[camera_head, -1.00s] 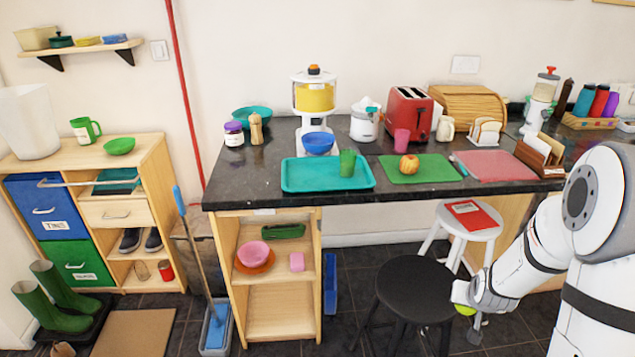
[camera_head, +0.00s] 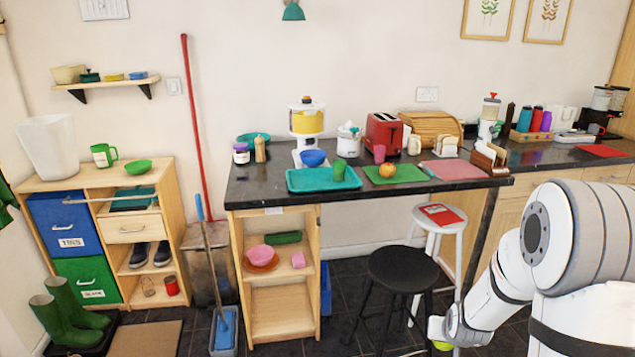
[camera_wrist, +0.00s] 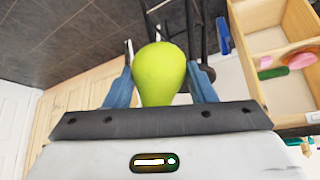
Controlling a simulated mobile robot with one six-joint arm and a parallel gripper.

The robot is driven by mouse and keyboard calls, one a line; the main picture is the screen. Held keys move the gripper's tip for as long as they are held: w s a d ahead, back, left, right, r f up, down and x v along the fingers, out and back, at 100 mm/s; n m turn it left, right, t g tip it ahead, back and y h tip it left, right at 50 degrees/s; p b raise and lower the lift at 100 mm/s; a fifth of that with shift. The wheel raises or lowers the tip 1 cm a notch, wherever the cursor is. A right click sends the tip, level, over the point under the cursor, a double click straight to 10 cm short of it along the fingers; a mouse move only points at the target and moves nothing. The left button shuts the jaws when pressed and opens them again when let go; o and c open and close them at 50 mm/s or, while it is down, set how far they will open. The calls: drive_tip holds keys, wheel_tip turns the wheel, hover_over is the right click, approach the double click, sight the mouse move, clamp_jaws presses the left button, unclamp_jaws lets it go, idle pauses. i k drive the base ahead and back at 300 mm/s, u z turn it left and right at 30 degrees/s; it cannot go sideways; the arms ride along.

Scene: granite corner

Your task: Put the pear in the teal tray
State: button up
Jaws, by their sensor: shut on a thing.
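The pear (camera_wrist: 158,75) is yellow-green and fills the space between the two blue fingers of my gripper (camera_wrist: 163,75) in the wrist view. My gripper is shut on it. In the head view the pear (camera_head: 441,334) shows low at the right, at the end of my arm, below counter height and near the stools. The teal tray (camera_head: 300,183) lies on the dark counter, left of centre. A blue bowl and a green cup are at the tray. My gripper is well to the right of the tray and below it.
A black stool (camera_head: 402,268) and a white stool (camera_head: 437,222) with a red book stand between my gripper and the counter. A green mat (camera_head: 408,174) with an apple-like fruit lies right of the tray, then a pink mat (camera_head: 455,170).

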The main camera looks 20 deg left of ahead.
sight(307, 183)
drive_tip(key=u, duration=0.85)
drive_tip(key=i, duration=1)
